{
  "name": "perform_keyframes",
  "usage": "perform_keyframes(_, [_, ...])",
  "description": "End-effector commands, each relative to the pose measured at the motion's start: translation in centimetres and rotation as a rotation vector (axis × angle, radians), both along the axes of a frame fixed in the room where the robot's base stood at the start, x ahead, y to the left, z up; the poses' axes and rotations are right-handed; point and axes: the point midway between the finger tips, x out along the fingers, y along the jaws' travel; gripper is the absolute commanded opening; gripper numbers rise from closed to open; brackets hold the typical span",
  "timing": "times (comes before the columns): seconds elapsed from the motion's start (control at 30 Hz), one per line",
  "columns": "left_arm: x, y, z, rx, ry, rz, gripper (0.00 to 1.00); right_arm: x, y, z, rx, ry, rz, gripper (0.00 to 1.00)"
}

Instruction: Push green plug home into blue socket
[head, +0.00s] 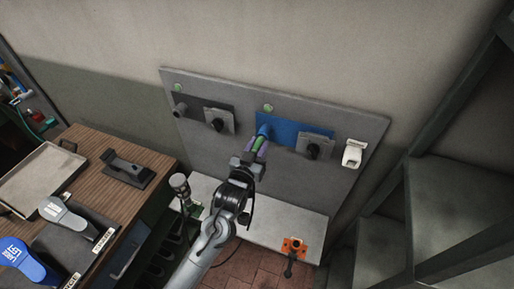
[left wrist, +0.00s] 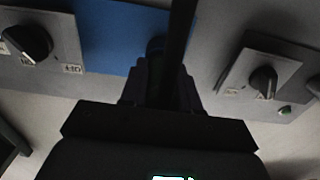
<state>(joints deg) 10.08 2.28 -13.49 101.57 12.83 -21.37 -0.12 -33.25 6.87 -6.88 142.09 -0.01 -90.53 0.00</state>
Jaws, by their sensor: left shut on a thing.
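The blue socket (head: 265,130) sticks out at the left end of a blue plate (head: 288,128) on the grey upright panel. My left gripper (head: 257,149) is at the socket's mouth, its fingers shut on the green plug (head: 253,144), of which only a thin green sliver shows. The plug appears lined up with the socket, but I cannot tell how deep it sits. In the left wrist view, the left gripper (left wrist: 163,85) points at the socket (left wrist: 156,46) beside the blue plate (left wrist: 108,42); the plug is hidden in shadow there. My right gripper is not in view.
Black knobs (head: 217,124) (head: 313,151) flank the socket on the grey panel (head: 225,88). A white fitting (head: 353,153) is at its right. An orange connector (head: 293,244) lies on the ledge (head: 265,225) below. A wooden-topped cabinet (head: 140,180) stands left; grey shelving (head: 440,200) stands right.

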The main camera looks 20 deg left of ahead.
Motion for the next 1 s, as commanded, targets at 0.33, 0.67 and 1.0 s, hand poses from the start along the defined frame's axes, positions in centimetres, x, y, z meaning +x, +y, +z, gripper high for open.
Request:
perform_keyframes(0.33, [0.2, 0.0, 0.0, 0.0, -0.001, 0.0, 0.61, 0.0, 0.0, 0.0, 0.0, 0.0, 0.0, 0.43])
perform_keyframes(0.67, [0.0, 0.0, 0.0, 0.0, 0.0, 0.0, 0.61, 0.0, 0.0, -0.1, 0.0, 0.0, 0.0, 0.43])
perform_keyframes(1.0, [-4.5, 0.1, -0.2, -0.001, 0.001, 0.0, 0.61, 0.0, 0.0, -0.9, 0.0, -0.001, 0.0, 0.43])
